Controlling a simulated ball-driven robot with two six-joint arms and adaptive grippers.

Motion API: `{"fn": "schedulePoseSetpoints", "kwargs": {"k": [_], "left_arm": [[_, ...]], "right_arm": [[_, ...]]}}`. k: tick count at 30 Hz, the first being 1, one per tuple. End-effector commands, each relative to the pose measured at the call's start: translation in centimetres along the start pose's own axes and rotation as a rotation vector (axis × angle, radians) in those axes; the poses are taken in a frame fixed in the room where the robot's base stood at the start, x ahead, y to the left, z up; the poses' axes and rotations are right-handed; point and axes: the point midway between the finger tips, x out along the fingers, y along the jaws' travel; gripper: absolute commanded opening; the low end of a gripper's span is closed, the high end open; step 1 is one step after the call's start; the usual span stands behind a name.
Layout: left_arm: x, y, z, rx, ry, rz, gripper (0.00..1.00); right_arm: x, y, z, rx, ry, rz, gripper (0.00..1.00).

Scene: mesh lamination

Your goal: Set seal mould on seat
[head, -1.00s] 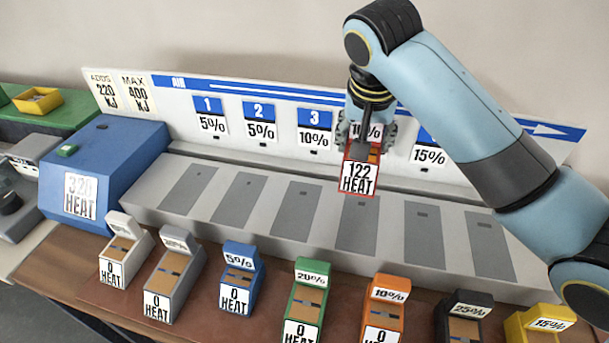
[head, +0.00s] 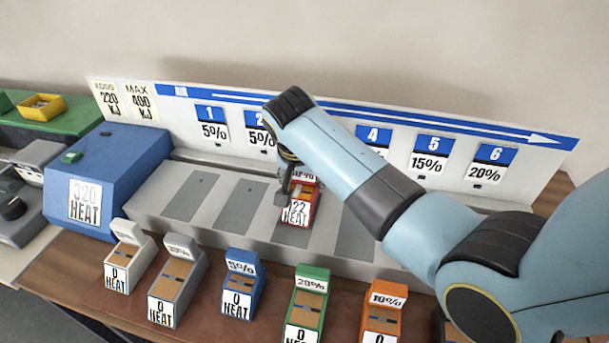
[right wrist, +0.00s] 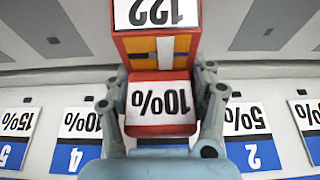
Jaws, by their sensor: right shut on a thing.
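In the right wrist view the same mould (right wrist: 160,104) sits between the two grey fingers (right wrist: 158,82). In the head view it is over the third dark grey seat (head: 285,238) from the left, covering most of it. I cannot tell whether it touches the seat. My arm hides panel 3. My left gripper is not in view.
Other seats, like the second one (head: 241,207), look bare. The upright numbered board (head: 228,150) stands close behind the bench. A blue block (head: 110,175) marked 320 HEAT is at the left. Several moulds, including a blue one (head: 240,284), stand in a front row.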

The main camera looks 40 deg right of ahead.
Motion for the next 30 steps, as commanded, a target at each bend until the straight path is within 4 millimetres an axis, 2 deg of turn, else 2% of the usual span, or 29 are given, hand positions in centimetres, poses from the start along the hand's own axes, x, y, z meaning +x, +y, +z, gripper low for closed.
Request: {"fn": "schedulePoseSetpoints", "kwargs": {"k": [8, 9, 13, 23, 26, 30], "left_arm": [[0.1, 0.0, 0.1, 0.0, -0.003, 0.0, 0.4], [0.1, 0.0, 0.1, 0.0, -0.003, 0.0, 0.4], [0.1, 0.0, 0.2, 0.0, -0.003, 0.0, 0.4], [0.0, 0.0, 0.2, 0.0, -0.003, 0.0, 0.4], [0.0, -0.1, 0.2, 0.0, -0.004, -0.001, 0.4], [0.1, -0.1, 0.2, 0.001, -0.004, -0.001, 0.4]], "right_arm": [[0.2, 0.0, 0.1, 0.0, 0.001, 0.0, 0.11], [0.2, 0.0, 0.1, 0.0, 0.0, 0.0, 0.61], [0.2, 0.0, 0.1, 0.0, 0.0, 0.0, 0.78], [-0.1, 0.0, -0.1, 0.0, 0.001, -0.001, 0.8], [-1.1, -0.1, 0.0, 0.0, 0.001, -0.002, 0.8], [-4.0, -0.1, -0.1, 0.002, 0.003, -0.005, 0.8]]}}
